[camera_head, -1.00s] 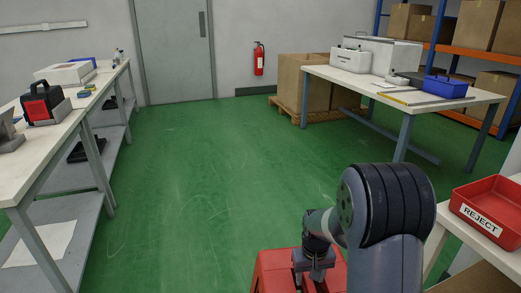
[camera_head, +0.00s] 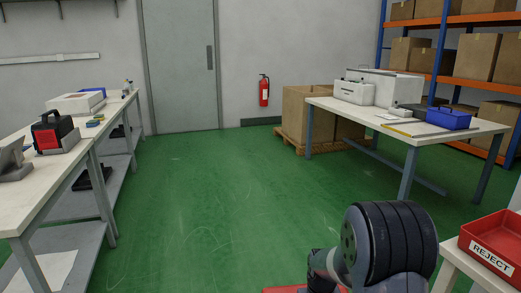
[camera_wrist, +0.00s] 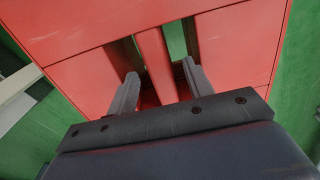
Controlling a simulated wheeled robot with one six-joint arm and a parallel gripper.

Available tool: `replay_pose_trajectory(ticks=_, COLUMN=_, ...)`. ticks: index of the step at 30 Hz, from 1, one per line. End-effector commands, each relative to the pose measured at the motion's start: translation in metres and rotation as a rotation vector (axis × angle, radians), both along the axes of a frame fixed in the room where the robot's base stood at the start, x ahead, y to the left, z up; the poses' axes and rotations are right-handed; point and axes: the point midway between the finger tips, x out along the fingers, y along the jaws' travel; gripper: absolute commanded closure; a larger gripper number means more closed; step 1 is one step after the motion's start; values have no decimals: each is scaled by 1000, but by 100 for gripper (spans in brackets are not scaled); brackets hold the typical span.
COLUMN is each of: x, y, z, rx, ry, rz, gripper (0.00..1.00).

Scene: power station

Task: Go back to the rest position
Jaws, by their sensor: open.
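My gripper (camera_wrist: 160,70) is open in the wrist view, its two dark fingers apart. They point at a red boxy thing (camera_wrist: 235,45) with two slots and a narrow red bar between them. The bar lies between the fingers; I cannot tell whether they touch it. In the head view only the top edge of this red thing (camera_head: 285,290) shows at the bottom. My gripper is below the frame there, with my arm bent at lower right.
A white-topped bench (camera_head: 20,215) runs along the left. A table (camera_head: 400,124) stands at the back right, by cartons (camera_head: 296,112) on a pallet. A red REJECT tray (camera_head: 491,240) is at lower right. The green floor (camera_head: 220,200) between is clear.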

Motion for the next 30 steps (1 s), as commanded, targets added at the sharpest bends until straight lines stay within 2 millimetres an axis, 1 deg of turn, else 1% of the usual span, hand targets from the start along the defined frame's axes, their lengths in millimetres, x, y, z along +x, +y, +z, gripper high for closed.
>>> replay_pose_trajectory(ticks=5, x=0, y=0, z=-17, rx=0, ry=1, rz=0, gripper=51)
replay_pose_trajectory(ticks=9, x=-1, y=0, z=-37, rx=0, ry=3, rz=0, gripper=51)
replay_pose_trajectory(ticks=10, x=0, y=0, z=-39, rx=0, ry=2, rz=0, gripper=51)
replay_pose_trajectory(ticks=11, x=1, y=0, z=-19, rx=0, ry=-4, rz=0, gripper=51)
replay_pose_trajectory(ticks=12, x=1, y=0, z=-9, rx=0, ry=-5, rz=0, gripper=51)
replay_pose_trajectory(ticks=25, x=1, y=0, z=78, rx=0, ry=-4, rz=0, gripper=51)
replay_pose_trajectory(ticks=26, x=0, y=0, z=78, rx=0, ry=-2, rz=0, gripper=51)
replay_pose_trajectory(ticks=27, x=-1, y=0, z=58, rx=-1, ry=5, rz=0, gripper=51)
replay_pose_trajectory(ticks=30, x=-1, y=0, z=36, rx=-1, ry=5, rz=0, gripper=51)
